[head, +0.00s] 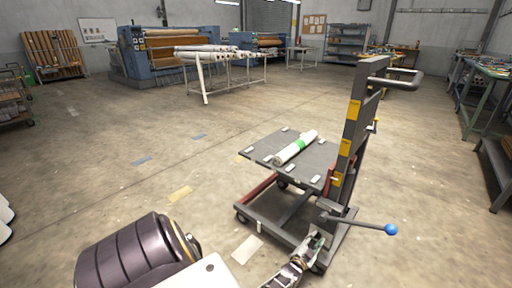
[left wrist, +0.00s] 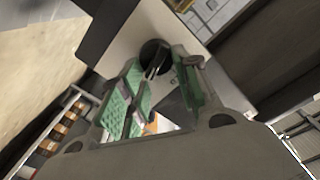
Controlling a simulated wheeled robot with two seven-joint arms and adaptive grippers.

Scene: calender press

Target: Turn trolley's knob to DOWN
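The trolley (head: 300,205) stands at centre right in the head view, with a grey platform and an upright mast (head: 362,130). My left gripper (head: 318,238) is at the mast's lower part, beside a lever with a blue ball (head: 391,229). In the left wrist view, a round black knob (left wrist: 154,54) with a pale line sits on a light panel (left wrist: 125,42). The green-padded fingers of my left gripper (left wrist: 163,88) are apart, with the knob between and just beyond their tips. I cannot tell whether they touch it. The knob's labels are not readable. My right gripper is not in view.
A white roll with a green band (head: 297,147) lies on the trolley's platform (head: 262,150). Workbenches (head: 490,68) line the right side. Blue machines (head: 160,55) and a table of rolls (head: 215,62) stand at the back. The floor left of the trolley is clear.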

